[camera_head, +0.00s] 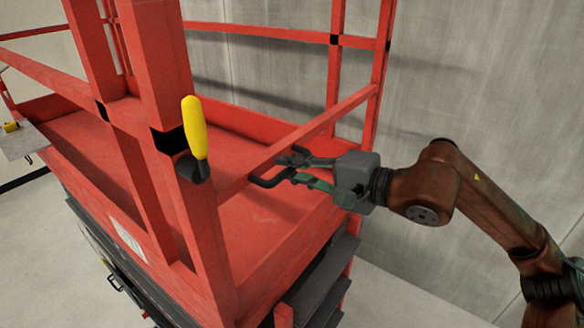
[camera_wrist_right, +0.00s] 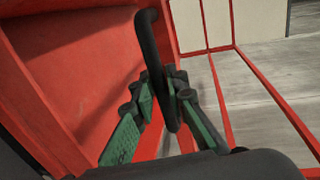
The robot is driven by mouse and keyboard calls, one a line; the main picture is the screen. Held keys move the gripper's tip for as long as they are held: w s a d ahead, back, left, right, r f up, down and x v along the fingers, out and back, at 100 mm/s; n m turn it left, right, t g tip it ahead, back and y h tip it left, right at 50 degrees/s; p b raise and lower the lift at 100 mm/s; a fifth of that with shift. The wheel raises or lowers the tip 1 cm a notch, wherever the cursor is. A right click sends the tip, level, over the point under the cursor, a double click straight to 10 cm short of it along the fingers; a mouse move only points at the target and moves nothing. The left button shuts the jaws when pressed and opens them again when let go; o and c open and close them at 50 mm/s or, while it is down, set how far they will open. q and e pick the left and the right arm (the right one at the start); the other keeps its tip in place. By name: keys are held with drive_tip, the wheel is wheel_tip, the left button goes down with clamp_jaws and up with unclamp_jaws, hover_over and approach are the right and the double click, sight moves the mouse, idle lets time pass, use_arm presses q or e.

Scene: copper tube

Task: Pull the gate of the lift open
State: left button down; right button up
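The red lift (camera_head: 255,215) fills the middle of the head view. A red rail (camera_head: 335,115), seemingly the gate's, slants from the near post to the far right post. A black looped handle (camera_head: 262,182) sits on this side; it also shows upright in the right wrist view (camera_wrist_right: 150,45). My right gripper (camera_head: 290,166) comes in from the right. In the right wrist view its green fingers (camera_wrist_right: 162,92) converge closely on either side of the handle's bar and look shut on it. The exact contact is partly hidden. My left gripper is out of view.
A yellow-gripped lever (camera_head: 195,128) stands on the near red post (camera_head: 160,65). Dark steps (camera_head: 318,285) lie below the opening. A concrete wall (camera_head: 480,85) is close behind the lift. Pale floor (camera_head: 400,298) is clear at the lower right.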

clamp_jaws()
idle(0.3)
